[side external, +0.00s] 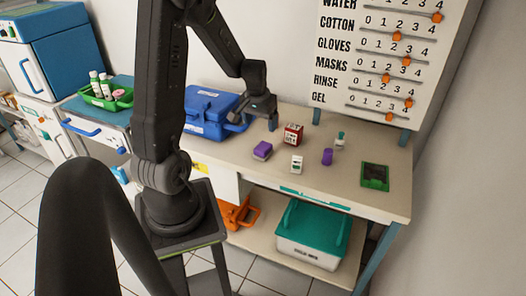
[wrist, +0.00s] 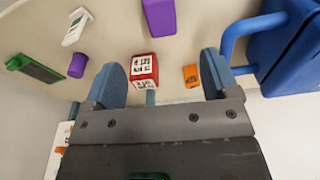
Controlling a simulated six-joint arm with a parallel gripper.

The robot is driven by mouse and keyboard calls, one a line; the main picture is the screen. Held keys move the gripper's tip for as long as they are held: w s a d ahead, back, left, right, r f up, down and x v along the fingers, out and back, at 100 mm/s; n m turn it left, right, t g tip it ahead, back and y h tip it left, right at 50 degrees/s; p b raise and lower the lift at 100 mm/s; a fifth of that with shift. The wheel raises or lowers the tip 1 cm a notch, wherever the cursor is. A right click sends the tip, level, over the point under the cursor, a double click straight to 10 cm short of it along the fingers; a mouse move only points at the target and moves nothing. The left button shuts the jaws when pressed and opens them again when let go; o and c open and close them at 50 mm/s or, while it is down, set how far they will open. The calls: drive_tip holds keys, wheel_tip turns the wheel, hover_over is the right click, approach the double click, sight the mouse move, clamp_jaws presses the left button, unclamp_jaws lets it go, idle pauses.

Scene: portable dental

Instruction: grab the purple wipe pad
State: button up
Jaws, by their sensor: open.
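A purple block (side external: 262,150), which looks like the wipe pad, lies on the bench near its front edge. It also shows at the top edge of the wrist view (wrist: 159,17), partly cut off. A small purple cylinder (side external: 327,157) stands farther right on the bench and shows at the left in the wrist view (wrist: 77,66). My gripper (side external: 254,119) is open and empty above the bench, behind the purple block and apart from it. In the wrist view, a red and white box (wrist: 144,68) appears between the open fingers (wrist: 161,60).
A blue case (side external: 210,112) with a handle stands left of my gripper. A white bottle (side external: 297,164), a small teal-topped bottle (side external: 340,140) and a green-framed dark tablet (side external: 375,176) are on the bench. An orange item (wrist: 191,76) lies near one finger.

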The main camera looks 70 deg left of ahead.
sight(263, 146)
drive_tip(key=f, duration=0.6)
drive_tip(key=shift+w+a+f, duration=0.25)
drive_tip(key=shift+w+f, duration=0.05)
drive_tip(key=shift+w, duration=0.05)
drive_tip(key=shift+w+a+f, duration=0.1)
drive_tip(key=shift+a+f, duration=0.05)
drive_tip(key=shift+f, duration=0.7)
drive_tip(key=shift+w+a+f, duration=0.15)
drive_tip(key=shift+f, duration=0.75)
drive_tip(key=shift+w+a+f, duration=0.1)
drive_tip(key=shift+a+f, duration=0.05)
drive_tip(key=shift+f, duration=0.7)
drive_tip(key=c, duration=1)
